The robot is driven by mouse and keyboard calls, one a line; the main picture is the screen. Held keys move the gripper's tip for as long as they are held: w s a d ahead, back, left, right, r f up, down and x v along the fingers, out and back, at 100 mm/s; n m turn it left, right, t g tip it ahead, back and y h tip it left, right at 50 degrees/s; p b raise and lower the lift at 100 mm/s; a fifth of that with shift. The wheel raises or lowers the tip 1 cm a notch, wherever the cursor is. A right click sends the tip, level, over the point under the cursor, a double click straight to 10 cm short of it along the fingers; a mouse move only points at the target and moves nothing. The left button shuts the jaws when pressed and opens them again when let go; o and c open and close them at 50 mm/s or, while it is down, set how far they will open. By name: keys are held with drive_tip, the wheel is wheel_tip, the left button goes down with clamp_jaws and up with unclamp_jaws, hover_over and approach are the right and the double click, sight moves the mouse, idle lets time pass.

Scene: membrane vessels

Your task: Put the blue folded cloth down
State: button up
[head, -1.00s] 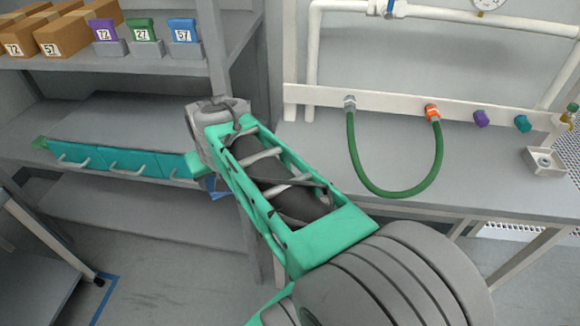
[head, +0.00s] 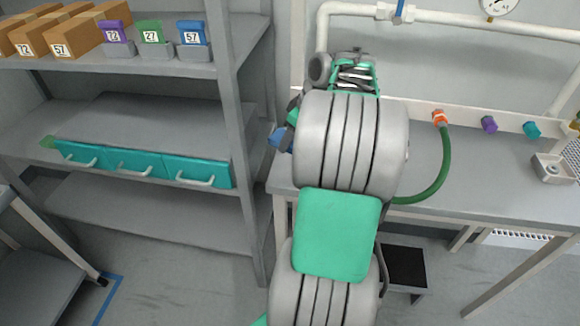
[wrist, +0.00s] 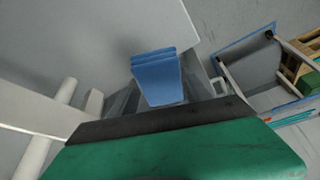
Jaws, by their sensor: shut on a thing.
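The blue folded cloth (wrist: 155,78) is in the middle of the wrist view, its layered edge upward in the picture. My gripper (wrist: 158,98) is shut on it, with grey finger parts showing on both sides. In the head view a small part of the cloth (head: 278,138) shows at the left of my arm, by the left end of the bench. My arm hides most of the gripper and the rest of the cloth there. I cannot tell whether the cloth touches the bench.
A shelf unit (head: 235,140) at left carries teal drawers (head: 140,163), boxes and labelled blocks. The middle shelf is bare above the drawers.

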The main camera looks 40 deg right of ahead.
sight(288, 168)
wheel_tip(288, 168, down, 9)
drive_tip(key=shift+f, duration=0.1)
drive_tip(key=shift+f, duration=0.25)
drive_tip(key=o, duration=1.2)
drive_tip(key=shift+r, duration=0.1)
